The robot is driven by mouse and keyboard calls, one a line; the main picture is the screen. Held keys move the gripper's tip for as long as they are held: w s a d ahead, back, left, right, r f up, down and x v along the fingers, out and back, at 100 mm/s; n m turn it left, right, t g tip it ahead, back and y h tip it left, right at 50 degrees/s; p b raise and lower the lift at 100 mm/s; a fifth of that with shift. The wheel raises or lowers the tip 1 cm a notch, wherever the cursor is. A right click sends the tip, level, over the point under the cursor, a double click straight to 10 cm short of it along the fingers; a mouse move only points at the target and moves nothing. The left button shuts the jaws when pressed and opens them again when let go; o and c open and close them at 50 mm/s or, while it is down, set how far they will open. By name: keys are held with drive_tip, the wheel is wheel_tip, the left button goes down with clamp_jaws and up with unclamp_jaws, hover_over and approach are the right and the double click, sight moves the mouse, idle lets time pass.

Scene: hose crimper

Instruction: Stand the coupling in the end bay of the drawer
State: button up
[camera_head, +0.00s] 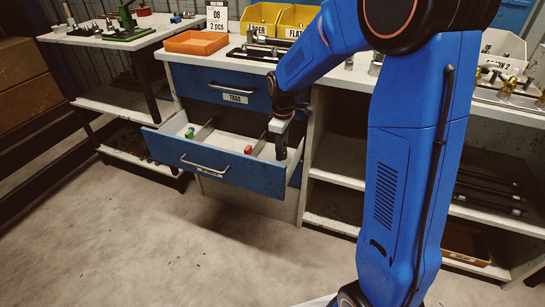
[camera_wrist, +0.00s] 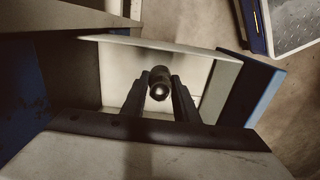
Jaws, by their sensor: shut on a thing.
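The open drawer (camera_head: 210,168) has a blue front and pale inside, split by dividers into bays. My gripper (camera_head: 281,150) points down into its right end bay. In the wrist view my gripper (camera_wrist: 160,92) is shut on the coupling (camera_wrist: 159,78), a dark round piece with a bright end facing the camera. The end bay's pale walls and floor (camera_wrist: 120,75) surround it in that view. The coupling's lower end is hidden, so I cannot tell whether it touches the floor. In the head view the coupling cannot be made out.
A red piece (camera_head: 248,150) sits in the middle bay, and a green and blue piece (camera_head: 190,132) in the left bay. A shut drawer (camera_head: 225,88) lies above. An orange tray (camera_head: 195,42) and yellow bins (camera_head: 262,18) stand on the bench top.

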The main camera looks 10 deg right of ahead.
drive_tip(key=shift+f, duration=2.5)
drive_tip(key=o, duration=1.2)
drive_tip(key=shift+f, duration=0.1)
drive_tip(key=shift+c, duration=0.2)
